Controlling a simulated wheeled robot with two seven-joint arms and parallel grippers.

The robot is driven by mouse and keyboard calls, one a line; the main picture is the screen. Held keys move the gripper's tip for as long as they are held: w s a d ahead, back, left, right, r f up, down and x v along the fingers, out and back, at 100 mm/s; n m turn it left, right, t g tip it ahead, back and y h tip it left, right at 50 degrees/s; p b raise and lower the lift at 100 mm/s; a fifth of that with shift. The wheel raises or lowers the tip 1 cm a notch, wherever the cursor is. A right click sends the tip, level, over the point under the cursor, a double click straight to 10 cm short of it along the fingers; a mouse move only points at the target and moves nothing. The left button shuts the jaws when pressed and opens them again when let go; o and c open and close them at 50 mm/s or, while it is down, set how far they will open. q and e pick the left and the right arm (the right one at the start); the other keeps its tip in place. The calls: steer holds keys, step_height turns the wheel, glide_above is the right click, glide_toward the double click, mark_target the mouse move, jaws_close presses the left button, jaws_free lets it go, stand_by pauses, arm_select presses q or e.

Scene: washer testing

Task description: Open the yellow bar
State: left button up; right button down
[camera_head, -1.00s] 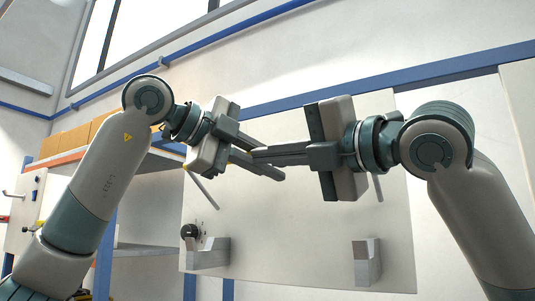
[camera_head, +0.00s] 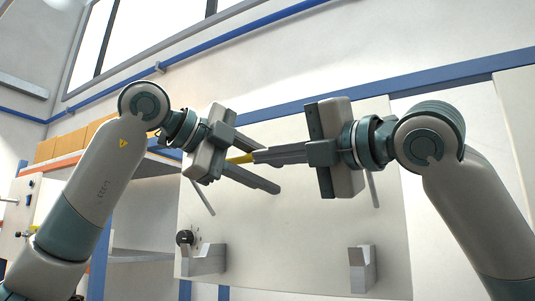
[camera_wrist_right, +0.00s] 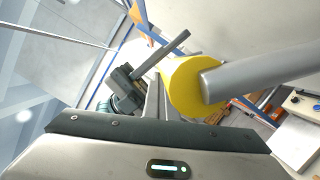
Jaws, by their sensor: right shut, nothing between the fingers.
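The yellow bar (camera_head: 240,158) shows as a short piece between my two grippers, in front of a white panel (camera_head: 290,225). Most of it is hidden by the grippers. Slanted grey rods show at its left (camera_head: 203,197) and right (camera_head: 374,190). My left gripper (camera_head: 270,168) is open, with its fingers spread above and below the visible yellow piece. My right gripper (camera_head: 254,156) is shut and empty, its fingers pointing left along the bar's line. In the right wrist view the bar's round yellow end (camera_wrist_right: 185,88) is close, with a grey rod (camera_wrist_right: 262,70) joining it.
Two grey brackets stand low on the panel, left (camera_head: 205,260) and right (camera_head: 362,268). A black knob (camera_head: 185,237) sits by the left one. A shelf with orange-brown boxes (camera_head: 72,143) is behind my left arm. The panel's lower middle is clear.

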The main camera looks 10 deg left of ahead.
arm_select(q)
steer(key=shift+a, duration=0.1)
steer(key=v, duration=1.2)
